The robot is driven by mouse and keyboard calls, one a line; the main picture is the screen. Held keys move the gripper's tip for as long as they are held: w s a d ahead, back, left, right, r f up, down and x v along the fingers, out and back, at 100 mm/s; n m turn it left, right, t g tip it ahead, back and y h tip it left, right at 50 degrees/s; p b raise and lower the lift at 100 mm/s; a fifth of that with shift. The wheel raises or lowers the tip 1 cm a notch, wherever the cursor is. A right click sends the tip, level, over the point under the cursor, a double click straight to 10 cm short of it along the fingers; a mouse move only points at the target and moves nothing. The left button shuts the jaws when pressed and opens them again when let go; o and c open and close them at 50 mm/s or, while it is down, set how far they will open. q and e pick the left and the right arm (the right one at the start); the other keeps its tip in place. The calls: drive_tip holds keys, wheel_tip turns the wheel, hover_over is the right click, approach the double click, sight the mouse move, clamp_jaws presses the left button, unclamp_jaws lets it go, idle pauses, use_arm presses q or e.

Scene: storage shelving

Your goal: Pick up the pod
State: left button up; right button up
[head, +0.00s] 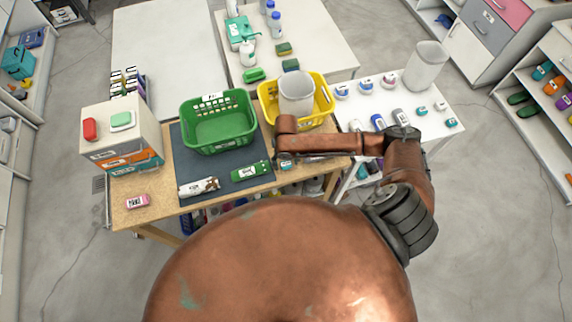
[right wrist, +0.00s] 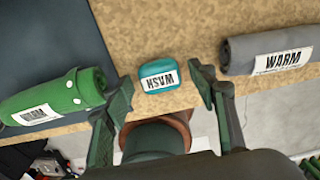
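Nothing is held. In the head view my right arm and gripper (head: 285,160) reach over the table's right part and mostly hide the pod. My left gripper is in neither view.
A green roll (right wrist: 55,97) lies left of the pod and a grey roll (right wrist: 267,50) right of it, both close to the fingers. A green basket (head: 218,122) stands on the dark mat, a yellow basket (head: 325,108) behind my arm. A white box (head: 121,132) stands at left.

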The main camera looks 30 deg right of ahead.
drive_tip(key=c, duration=0.8)
